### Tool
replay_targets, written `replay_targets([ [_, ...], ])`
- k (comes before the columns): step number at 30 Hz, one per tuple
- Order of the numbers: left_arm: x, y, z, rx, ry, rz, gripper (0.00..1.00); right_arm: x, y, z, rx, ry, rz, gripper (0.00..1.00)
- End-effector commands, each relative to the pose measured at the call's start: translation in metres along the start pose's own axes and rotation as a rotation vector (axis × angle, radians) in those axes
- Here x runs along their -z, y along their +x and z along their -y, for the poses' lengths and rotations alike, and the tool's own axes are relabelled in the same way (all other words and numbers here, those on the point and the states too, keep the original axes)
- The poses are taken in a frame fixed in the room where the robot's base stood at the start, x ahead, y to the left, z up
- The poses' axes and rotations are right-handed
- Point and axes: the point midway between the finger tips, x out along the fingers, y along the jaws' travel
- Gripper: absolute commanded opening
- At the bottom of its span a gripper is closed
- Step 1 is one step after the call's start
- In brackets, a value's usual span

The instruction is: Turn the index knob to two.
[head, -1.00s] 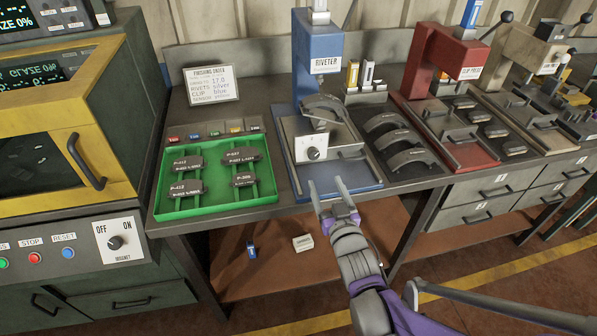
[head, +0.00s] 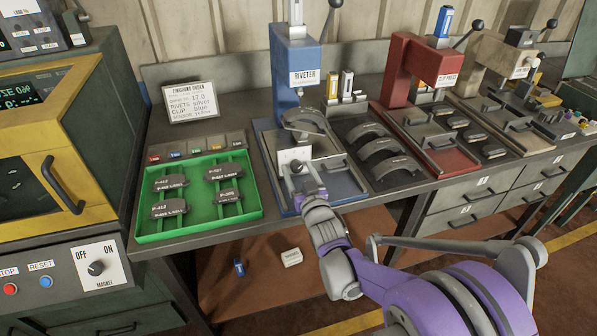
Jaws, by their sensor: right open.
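The index knob (head: 296,167) is a small dark round knob on a white plate (head: 285,156) at the front of the blue riveter (head: 297,60). My right gripper (head: 304,181) is open. Its fingertips are right at the knob, just in front of and below it. I cannot tell whether they touch the knob or stand on both sides of it. The plate's markings are too small to read, and the gripper hides part of the lower plate. A curved brake shoe (head: 306,119) sits in the riveter above the plate. My left gripper is not in view.
A green tray (head: 196,232) with several dark pads stands left of the riveter. More curved shoes (head: 378,147) lie to its right, then the red clip press (head: 437,70). A sign (head: 192,100) stands behind the tray. A blue item (head: 239,267) and a white box (head: 291,257) lie on the lower shelf.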

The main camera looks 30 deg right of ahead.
Motion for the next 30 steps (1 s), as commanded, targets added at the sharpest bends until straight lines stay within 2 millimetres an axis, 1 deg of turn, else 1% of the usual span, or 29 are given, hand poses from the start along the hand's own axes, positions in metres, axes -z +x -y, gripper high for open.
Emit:
replay_targets([
  [4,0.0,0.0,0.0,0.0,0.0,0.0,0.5,0.0,-0.0002,0.0001,0.0,0.0,0.0,0.72],
  [5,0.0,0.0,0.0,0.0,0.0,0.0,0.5,0.0,-0.0002,0.0001,0.0,0.0,0.0,0.68],
  [6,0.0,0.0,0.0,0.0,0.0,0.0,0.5,0.0,-0.0002,0.0001,0.0,0.0,0.0,0.61],
  [8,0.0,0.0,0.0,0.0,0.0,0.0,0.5,0.0,-0.0003,0.0001,0.0,0.0,0.0,0.5],
  [9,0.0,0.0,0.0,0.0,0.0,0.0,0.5,0.0,-0.0003,0.0,0.0,0.0,0.0,0.43],
  [11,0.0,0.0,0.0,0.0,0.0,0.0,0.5,0.0,-0.0003,0.0,0.0,0.0,0.0,0.32],
  [12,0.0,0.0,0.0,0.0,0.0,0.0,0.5,0.0,-0.0003,0.0,0.0,0.0,0.0,0.25],
  [16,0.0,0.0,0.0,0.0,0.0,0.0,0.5,0.0,-0.0004,0.0,0.0,0.0,0.0,0.02],
  [17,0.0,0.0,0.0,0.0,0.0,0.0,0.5,0.0,-0.0004,0.0,0.0,0.0,0.0,0.0],
  [25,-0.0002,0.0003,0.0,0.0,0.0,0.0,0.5,-0.0001,-0.0004,0.0,0.0,-0.016,0.0,0.0],
  [30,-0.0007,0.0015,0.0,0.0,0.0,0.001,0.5,-0.0003,-0.0004,-0.0001,0.0,-0.078,0.0,0.0],
])
